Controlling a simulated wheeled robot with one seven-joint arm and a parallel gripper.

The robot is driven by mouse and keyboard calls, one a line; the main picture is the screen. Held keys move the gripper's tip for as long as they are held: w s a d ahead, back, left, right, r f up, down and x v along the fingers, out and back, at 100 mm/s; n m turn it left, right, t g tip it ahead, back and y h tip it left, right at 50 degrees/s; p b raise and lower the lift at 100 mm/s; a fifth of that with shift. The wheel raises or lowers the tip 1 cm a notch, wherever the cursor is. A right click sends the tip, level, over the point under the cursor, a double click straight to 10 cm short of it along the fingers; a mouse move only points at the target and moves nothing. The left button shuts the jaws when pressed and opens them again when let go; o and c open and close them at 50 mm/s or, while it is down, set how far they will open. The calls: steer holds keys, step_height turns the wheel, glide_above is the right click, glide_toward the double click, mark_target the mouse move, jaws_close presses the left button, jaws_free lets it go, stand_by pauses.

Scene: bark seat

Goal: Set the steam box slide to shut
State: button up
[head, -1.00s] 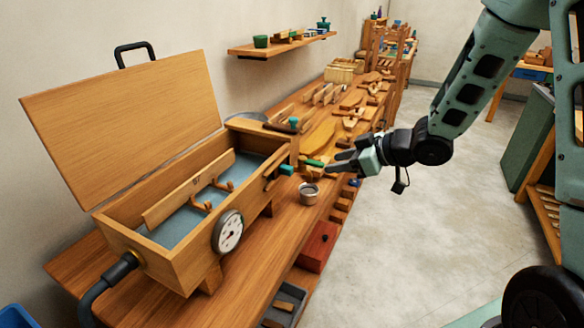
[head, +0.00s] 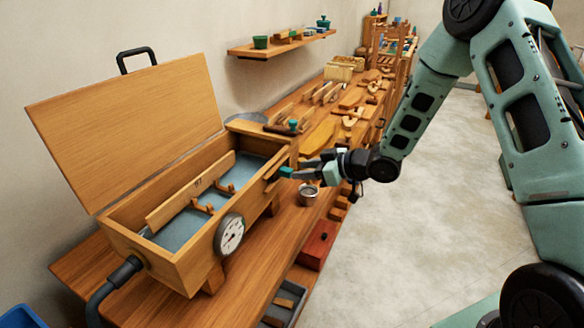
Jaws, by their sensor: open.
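The wooden steam box (head: 180,262) stands on the bench at the left, its lid (head: 130,125) raised. A small teal slide knob (head: 286,172) sticks out at the box's right end, low on the side facing me. My gripper (head: 303,170) is open, with its fingertips at or just right of this knob. I cannot tell whether they touch it or lie around it. The slide's track is mostly hidden, so its position is unclear.
A dial gauge (head: 230,234) and a black hose (head: 112,280) are on the box. A metal cup (head: 308,194) stands just below my gripper. Open floor lies to the right.

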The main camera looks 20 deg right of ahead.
mark_target(285, 172)
steer(key=shift+p+x, duration=0.45)
steer(key=shift+x, duration=1.85)
jaws_close()
steer(key=shift+s+a+b, duration=0.85)
steer(key=shift+s+a, duration=0.7)
jaws_free()
steer(key=shift+s, duration=0.1)
